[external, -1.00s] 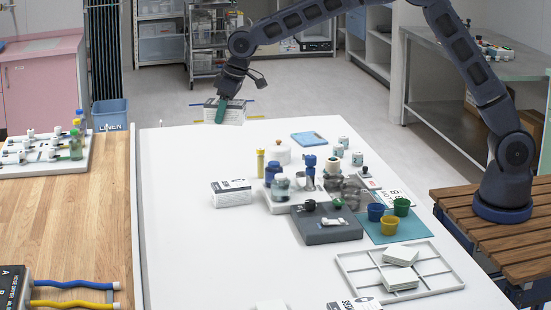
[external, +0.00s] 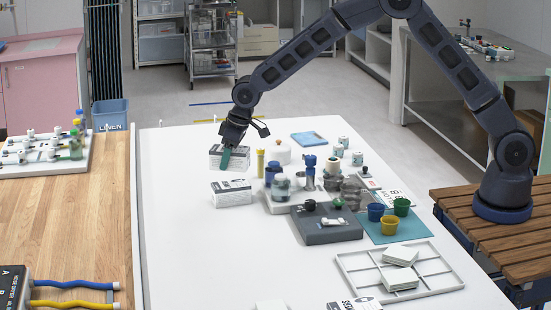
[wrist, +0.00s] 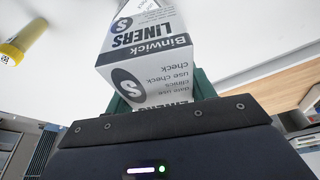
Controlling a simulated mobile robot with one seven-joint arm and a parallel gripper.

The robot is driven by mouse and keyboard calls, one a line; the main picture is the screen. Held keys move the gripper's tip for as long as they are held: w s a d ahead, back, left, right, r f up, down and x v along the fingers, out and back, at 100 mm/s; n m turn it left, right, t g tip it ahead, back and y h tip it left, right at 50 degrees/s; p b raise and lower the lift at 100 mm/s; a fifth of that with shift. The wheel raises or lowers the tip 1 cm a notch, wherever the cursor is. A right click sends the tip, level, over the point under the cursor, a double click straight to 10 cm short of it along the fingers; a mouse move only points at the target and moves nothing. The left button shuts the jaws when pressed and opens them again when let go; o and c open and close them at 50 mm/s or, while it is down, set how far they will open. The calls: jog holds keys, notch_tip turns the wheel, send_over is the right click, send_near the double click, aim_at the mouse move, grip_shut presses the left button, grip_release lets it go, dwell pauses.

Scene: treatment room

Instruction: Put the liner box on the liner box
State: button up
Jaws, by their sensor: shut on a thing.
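My gripper (external: 226,160) is shut on a white and grey liner box (external: 236,153) and holds it at the left back part of the white table. In the wrist view this held liner box (wrist: 148,62) shows its "Binwick LINERS" print and a black S mark between the green fingers. A second liner box (external: 231,193) lies on the table, nearer the camera and just below the held one in the external view. The held box appears apart from it. The exact height of the held box is hard to tell.
The table's left front is clear.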

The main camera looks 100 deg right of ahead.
aim_at(229, 184)
jog(key=shift+f, duration=2.45)
jog(key=shift+f, duration=0.15)
jog(key=o, duration=1.1)
